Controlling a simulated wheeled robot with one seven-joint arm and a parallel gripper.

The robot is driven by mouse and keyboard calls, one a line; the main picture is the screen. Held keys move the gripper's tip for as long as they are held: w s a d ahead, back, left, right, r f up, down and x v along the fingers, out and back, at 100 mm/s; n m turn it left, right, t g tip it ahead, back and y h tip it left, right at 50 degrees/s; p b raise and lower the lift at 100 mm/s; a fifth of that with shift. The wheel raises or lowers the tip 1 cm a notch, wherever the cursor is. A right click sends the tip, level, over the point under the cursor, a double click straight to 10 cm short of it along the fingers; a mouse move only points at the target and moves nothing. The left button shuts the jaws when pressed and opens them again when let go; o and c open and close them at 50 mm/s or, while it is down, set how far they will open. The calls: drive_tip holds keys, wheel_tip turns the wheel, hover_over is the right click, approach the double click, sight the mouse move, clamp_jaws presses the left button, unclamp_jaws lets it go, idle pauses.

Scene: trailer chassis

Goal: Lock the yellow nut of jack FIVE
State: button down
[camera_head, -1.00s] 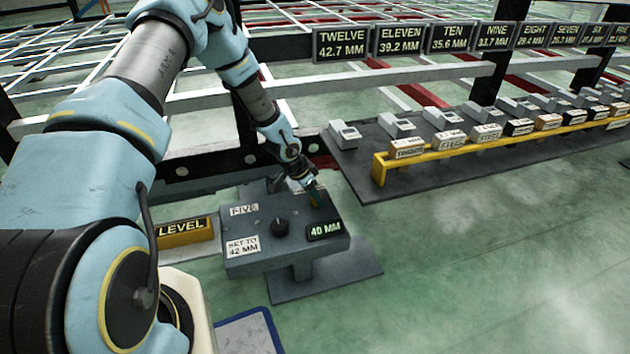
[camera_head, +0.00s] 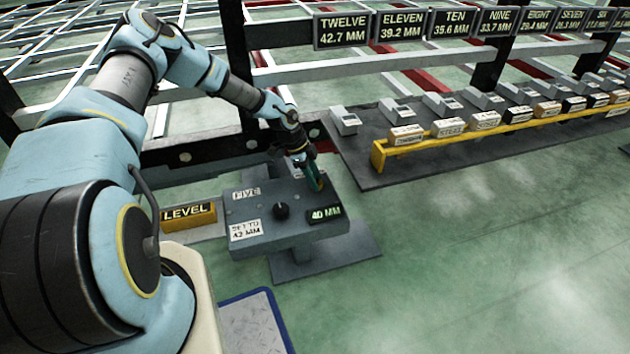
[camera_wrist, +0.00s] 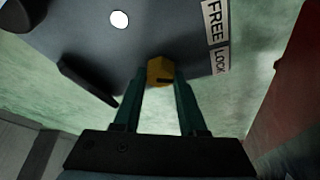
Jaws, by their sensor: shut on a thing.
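Jack FIVE (camera_head: 258,217) is a grey box on a stand, with a FIVE label, a black knob (camera_head: 281,210), a "SET TO 42 MM" label and a display reading 40 MM (camera_head: 325,214). My gripper (camera_head: 317,184) is at the box's far right edge. In the wrist view, the green fingers of my gripper (camera_wrist: 160,88) are shut on the yellow nut (camera_wrist: 160,70), one on each side. The nut has a dark mark on its lower side. FREE and LOCK labels (camera_wrist: 216,38) are just right of it. The nut is hidden in the head view.
A yellow LEVEL block (camera_head: 188,215) stands left of the jack. A dark platform (camera_head: 372,165) with a yellow rail and several labelled blocks is at right. Display signs (camera_head: 343,30) hang on the chassis behind. Green floor at the front right is clear.

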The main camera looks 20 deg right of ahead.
idle(0.4)
drive_tip(key=shift+c, duration=2.3)
unclamp_jaws()
wheel_tip(320, 180, up, 10)
drive_tip(key=p, duration=0.2)
